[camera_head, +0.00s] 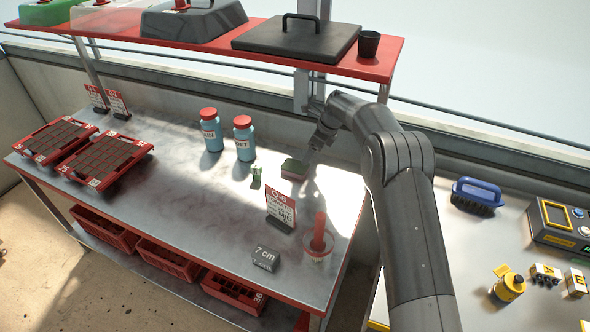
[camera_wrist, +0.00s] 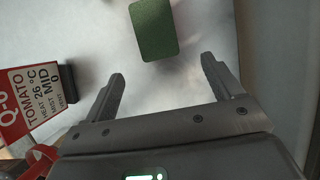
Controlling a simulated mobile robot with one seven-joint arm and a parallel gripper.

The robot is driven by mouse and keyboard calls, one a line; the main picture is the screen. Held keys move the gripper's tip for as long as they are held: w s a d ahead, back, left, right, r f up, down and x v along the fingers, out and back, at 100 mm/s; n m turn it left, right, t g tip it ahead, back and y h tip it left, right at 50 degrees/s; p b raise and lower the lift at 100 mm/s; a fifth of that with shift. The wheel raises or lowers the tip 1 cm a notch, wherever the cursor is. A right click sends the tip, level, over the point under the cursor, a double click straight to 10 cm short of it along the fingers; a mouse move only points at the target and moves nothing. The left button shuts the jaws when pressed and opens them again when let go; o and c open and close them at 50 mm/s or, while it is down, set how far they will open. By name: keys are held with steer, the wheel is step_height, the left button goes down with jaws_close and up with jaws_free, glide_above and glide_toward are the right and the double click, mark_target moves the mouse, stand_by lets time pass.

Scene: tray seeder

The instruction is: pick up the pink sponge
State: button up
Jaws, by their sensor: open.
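My gripper (camera_wrist: 163,72) is open and empty. The sponge is ahead of the fingertips, roughly in line with the gap between them and not between the fingers.
A Q-6 tomato sign (camera_head: 280,207) stands near the sponge, also at left in the wrist view (camera_wrist: 30,95). A red-handled tool (camera_head: 319,240) stands in front. A red shelf (camera_head: 390,60) overhangs the back.

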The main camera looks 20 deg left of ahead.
mark_target(301, 167)
steer(key=x, duration=1)
steer(key=shift+s, duration=0.15)
steer(key=c, duration=1.1)
steer(key=shift+o, duration=0.2)
steer(key=shift+a+r, duration=0.1)
